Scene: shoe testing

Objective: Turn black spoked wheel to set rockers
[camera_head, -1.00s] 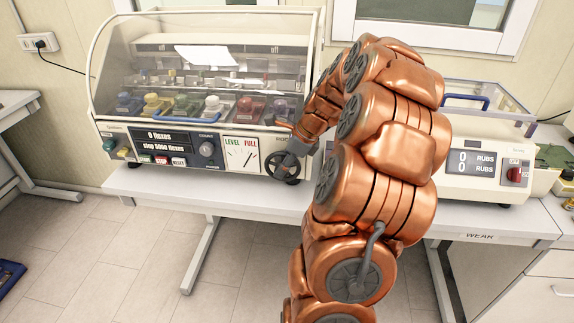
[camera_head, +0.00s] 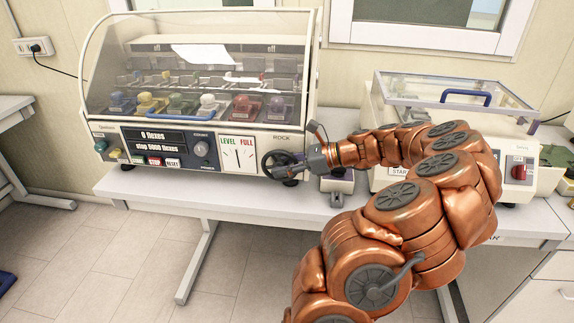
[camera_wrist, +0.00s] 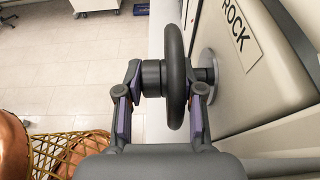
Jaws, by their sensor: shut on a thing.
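The black spoked wheel (camera_head: 279,164) sits on the right end of the hooded machine's front, below the word ROCK. In the wrist view the wheel (camera_wrist: 175,75) is seen edge-on, with a dark grey cylinder on its left side. My gripper (camera_head: 298,166) reaches the wheel from the right. In the wrist view the fingers of my gripper (camera_wrist: 164,95) are on both sides of the rim, closed on the wheel. The gauge (camera_head: 239,153) marked LEVEL and FULL is left of the wheel. Coloured rockers (camera_head: 207,103) stand in a row under the clear hood.
The display panel (camera_head: 153,141) reads 0 flexes and stop 5000 flexes. A second machine with a clear lid (camera_head: 455,92) stands right, close behind my arm. The bench's front edge (camera_head: 215,205) runs below the wheel. The floor in front is clear.

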